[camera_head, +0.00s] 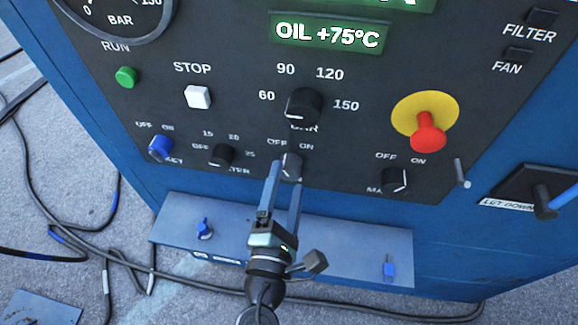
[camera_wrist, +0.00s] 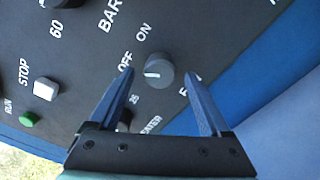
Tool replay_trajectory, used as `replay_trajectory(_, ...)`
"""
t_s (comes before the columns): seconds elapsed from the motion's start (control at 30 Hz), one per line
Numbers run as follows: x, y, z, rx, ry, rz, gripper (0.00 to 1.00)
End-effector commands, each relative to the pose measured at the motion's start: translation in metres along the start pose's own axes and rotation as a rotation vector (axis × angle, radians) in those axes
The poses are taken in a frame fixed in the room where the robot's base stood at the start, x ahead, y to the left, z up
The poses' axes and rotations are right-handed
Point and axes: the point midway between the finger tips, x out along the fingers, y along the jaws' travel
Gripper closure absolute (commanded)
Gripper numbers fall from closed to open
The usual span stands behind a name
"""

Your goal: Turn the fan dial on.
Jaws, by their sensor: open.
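The fan dial (camera_head: 291,165) is a dark round knob low in the middle of the control panel, with OFF and ON printed above it. Its name label is mostly hidden; only an F shows in the wrist view. In the wrist view the dial (camera_wrist: 161,68) has a white mark pointing left, towards the OFF side. My gripper (camera_head: 286,174) is open with its blue fingers reaching up to the dial. In the wrist view the fingertips of my gripper (camera_wrist: 159,74) lie either side of the dial, with gaps visible. I cannot tell how deep they reach.
A blue ledge (camera_head: 340,240) juts out below the panel. Cables (camera_head: 110,235) lie on the ground.

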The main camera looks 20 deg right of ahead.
Motion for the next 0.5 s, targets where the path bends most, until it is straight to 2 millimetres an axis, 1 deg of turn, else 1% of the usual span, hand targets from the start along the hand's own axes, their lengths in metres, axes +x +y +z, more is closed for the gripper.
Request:
replay_trajectory(0.03,0.009,0.002,0.002,0.001,-0.002,0.001,0.19)
replay_trajectory(0.2,0.024,0.001,0.001,0.001,-0.001,0.000,0.19)
replay_trajectory(0.3,0.028,0.000,0.000,0.001,0.000,0.000,0.19)
replay_trajectory(0.5,0.028,-0.001,0.000,0.000,0.000,-0.001,0.19)
